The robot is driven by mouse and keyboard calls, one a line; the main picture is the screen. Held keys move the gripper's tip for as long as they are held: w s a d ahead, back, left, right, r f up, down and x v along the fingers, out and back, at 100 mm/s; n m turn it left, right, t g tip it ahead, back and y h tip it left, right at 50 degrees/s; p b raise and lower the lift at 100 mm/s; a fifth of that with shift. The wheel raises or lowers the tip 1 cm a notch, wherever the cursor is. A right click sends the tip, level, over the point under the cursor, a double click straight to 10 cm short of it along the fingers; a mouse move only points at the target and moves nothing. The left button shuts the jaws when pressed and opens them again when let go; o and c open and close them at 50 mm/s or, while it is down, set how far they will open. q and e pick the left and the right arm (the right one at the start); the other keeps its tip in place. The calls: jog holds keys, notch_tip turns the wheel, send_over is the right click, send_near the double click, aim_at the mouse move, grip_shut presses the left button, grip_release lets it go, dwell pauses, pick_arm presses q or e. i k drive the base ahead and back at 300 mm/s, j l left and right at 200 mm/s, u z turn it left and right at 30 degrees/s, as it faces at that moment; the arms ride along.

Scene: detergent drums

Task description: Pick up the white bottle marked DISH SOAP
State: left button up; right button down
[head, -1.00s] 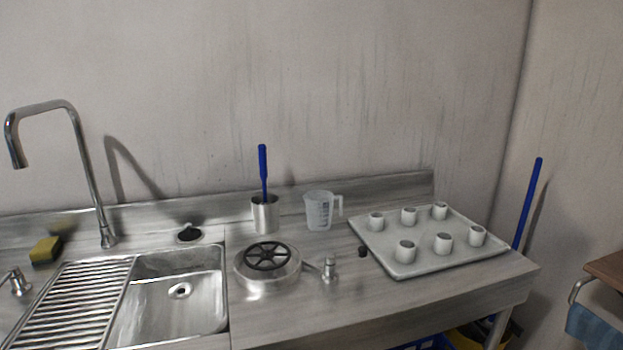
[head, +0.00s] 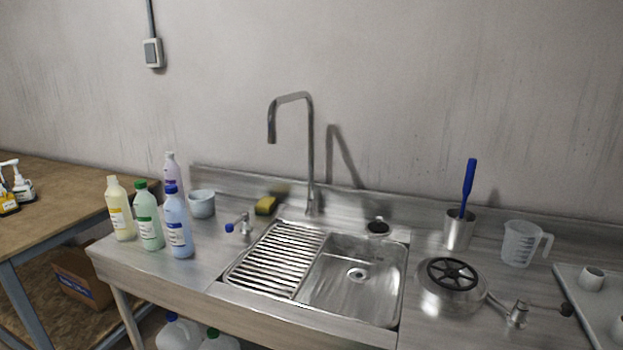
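No label reading DISH SOAP can be read in the head view. Several bottles stand on the left end of the steel counter: a pale yellow one with a white cap (head: 121,210), a pale green one with a green cap (head: 148,217), a light blue one with a blue cap (head: 178,224), and a purple-tinted one (head: 171,172) partly hidden behind. Under the counter are a whitish jug with a blue cap (head: 180,333) and one with a green cap (head: 218,341), both cut off by the frame's bottom edge. Neither of my grippers is in view.
The sink (head: 352,278) with its ribbed drainer and tall tap (head: 310,155) fills the middle of the counter. A white pot (head: 201,204) and a sponge (head: 266,205) stand near the back. A wooden table (head: 62,192) with pump bottles (head: 22,183) is at the left.

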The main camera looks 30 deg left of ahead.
aim_at(116, 196)
jog(key=u, duration=2.05)
jog(key=i+j+z, duration=0.25)
jog(key=i+j, duration=0.4)
